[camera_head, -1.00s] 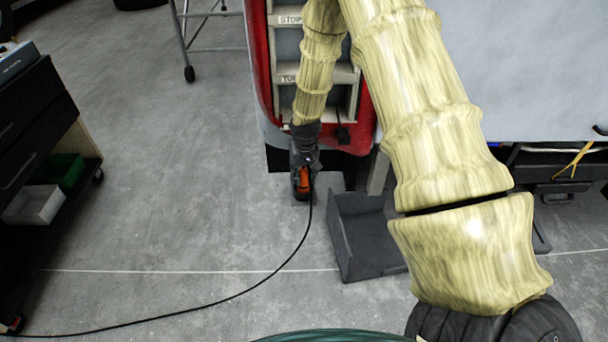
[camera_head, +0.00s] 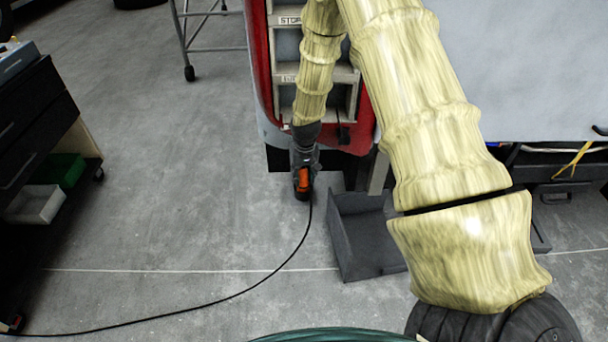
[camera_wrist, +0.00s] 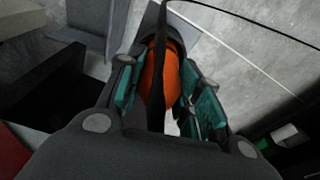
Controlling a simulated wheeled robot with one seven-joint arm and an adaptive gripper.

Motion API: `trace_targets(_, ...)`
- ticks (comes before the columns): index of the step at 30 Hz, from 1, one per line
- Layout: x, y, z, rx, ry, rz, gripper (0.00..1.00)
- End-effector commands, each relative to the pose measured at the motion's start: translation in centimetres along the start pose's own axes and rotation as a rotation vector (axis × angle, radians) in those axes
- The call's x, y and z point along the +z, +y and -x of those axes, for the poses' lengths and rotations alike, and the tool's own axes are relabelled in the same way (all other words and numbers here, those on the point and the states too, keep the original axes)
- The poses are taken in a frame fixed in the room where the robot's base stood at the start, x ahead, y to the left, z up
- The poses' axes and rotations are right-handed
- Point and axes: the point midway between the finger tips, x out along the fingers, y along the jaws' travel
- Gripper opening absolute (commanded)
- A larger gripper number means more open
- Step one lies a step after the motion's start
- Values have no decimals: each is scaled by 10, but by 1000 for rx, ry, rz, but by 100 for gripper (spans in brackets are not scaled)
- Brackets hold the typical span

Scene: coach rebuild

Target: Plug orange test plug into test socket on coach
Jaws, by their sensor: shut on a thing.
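The orange plug (camera_head: 302,180) is in my gripper (camera_head: 303,185), low in front of the red end of the coach (camera_head: 357,138). In the wrist view the orange plug (camera_wrist: 158,78) sits between the two teal-padded fingers of my gripper (camera_wrist: 160,90). A black cable runs from the plug down to the floor and off to the lower left. My arm covers part of the coach end. I cannot make out the test socket in either view.
A dark open bin (camera_head: 362,240) stands on the floor right of my gripper. A dark cabinet with green and white bins (camera_head: 36,204) is at the left. A metal stand (camera_head: 190,72) is at the back. The floor between is clear except for the cable (camera_head: 235,295).

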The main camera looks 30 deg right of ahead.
Motion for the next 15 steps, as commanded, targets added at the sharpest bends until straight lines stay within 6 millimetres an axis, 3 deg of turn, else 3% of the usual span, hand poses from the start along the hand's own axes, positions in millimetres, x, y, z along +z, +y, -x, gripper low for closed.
trace_targets(15,1,0,-8,0,1,0,4)
